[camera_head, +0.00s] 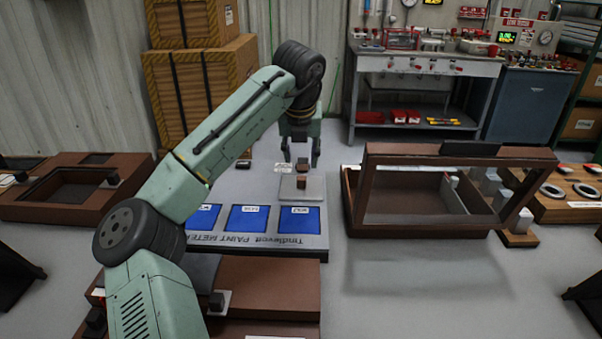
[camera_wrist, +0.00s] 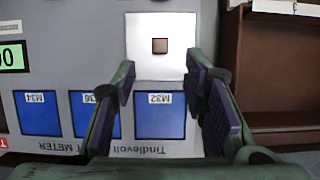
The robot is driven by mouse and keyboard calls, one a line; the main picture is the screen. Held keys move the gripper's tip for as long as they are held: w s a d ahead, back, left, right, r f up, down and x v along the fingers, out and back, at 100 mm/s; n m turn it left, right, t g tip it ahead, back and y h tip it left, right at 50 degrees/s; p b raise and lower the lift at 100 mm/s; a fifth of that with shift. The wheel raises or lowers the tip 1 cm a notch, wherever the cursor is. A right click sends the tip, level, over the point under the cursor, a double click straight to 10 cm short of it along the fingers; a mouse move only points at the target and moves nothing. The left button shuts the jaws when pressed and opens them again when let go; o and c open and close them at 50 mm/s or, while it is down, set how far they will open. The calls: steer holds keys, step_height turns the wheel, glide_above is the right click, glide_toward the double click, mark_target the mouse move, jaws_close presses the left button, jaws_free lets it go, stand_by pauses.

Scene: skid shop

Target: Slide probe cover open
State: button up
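The paint meter panel (camera_head: 262,241) is grey, with blue squares (camera_head: 248,218) and upside-down lettering along its near edge. A pale square plate (camera_head: 315,188) with a small brown knob (camera_head: 303,182) lies on it, apparently the probe cover. In the wrist view the plate (camera_wrist: 146,66) looks flat white, with the knob (camera_wrist: 160,46) near its middle. My gripper (camera_head: 301,163) points down above the panel, close to the plate. In the wrist view its fingers (camera_wrist: 163,80) are spread and empty, with the knob ahead of the gap. Anything under the plate is hidden.
A brown open case (camera_head: 400,228) with a raised frame stands to the right, close to the panel. Another brown case (camera_head: 75,190) sits at left. A workbench (camera_head: 425,65) and stacked crates (camera_head: 200,80) stand behind. A green display (camera_wrist: 13,56) shows at the wrist view's left edge.

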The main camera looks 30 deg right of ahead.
mark_target(301, 178)
steer(key=p+x, duration=0.1)
steer(key=x, duration=0.8)
steer(key=shift+c, duration=0.4)
jaws_close()
